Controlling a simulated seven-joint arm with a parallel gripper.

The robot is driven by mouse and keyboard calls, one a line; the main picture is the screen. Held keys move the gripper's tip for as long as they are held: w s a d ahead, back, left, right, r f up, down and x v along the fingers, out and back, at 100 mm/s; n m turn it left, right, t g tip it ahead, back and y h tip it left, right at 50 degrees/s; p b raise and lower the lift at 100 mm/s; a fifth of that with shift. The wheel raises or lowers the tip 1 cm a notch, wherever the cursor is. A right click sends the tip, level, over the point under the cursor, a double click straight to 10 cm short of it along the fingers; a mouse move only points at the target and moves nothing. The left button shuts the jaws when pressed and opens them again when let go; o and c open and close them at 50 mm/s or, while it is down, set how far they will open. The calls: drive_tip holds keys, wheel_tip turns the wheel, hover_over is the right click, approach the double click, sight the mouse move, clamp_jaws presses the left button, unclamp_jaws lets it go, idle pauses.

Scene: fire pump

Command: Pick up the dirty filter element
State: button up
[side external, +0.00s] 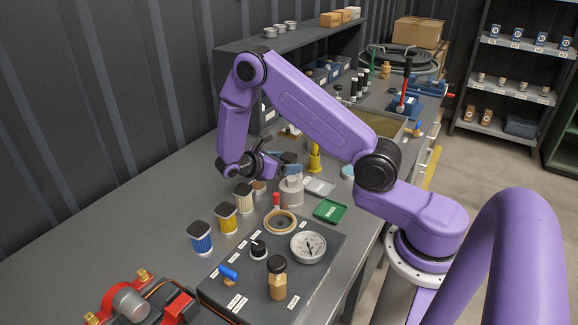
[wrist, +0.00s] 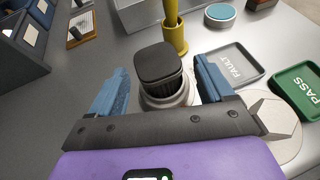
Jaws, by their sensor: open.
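A dark filter element with a square black cap (wrist: 155,63), which looks like the dirty one, stands upright in a round grey housing (wrist: 183,97). In the side view the black cap (side external: 289,157) shows above the housing (side external: 291,192). My gripper (wrist: 162,68) is open, with one blue finger on each side of the element. A gap shows between each finger and the cap, and nothing is held. The element's lower part is hidden inside the housing.
Blue (side external: 200,238), yellow (side external: 226,218) and cream (side external: 243,198) filters stand on the bench at left. A yellow post (side external: 314,158) rises close behind the housing. A grey FAULT tray (wrist: 232,66) and green PASS tray (wrist: 297,88) lie to the right.

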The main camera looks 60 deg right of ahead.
drive_tip(key=c, duration=1.1)
drive_tip(key=shift+r, duration=0.1)
drive_tip(key=shift+r, duration=0.85)
drive_tip(key=s+a+r, duration=0.4)
drive_tip(key=s+r, duration=0.7)
drive_tip(key=s, duration=0.2)
drive_tip(key=w+a+n+t+y, duration=0.1)
drive_tip(key=w+n+t+y, duration=0.1)
drive_tip(key=w+n+t, duration=0.8)
drive_tip(key=w+a+r+n+t+y, duration=0.1)
drive_tip(key=a+n+t+y, duration=0.1)
drive_tip(key=a, duration=0.1)
drive_tip(key=w+a+r+n+t+y, duration=0.1)
drive_tip(key=w+a+n+t+y, duration=0.1)
drive_tip(key=a+n, duration=0.1)
drive_tip(key=w+a+n+t+y, duration=0.1)
drive_tip(key=a+n+t+y, duration=0.1)
drive_tip(key=a+y, duration=0.1)
drive_tip(key=shift+w+a+r+n, duration=0.25)
drive_tip(key=shift+a+r+n, duration=0.05)
drive_tip(key=shift+r, duration=0.1)
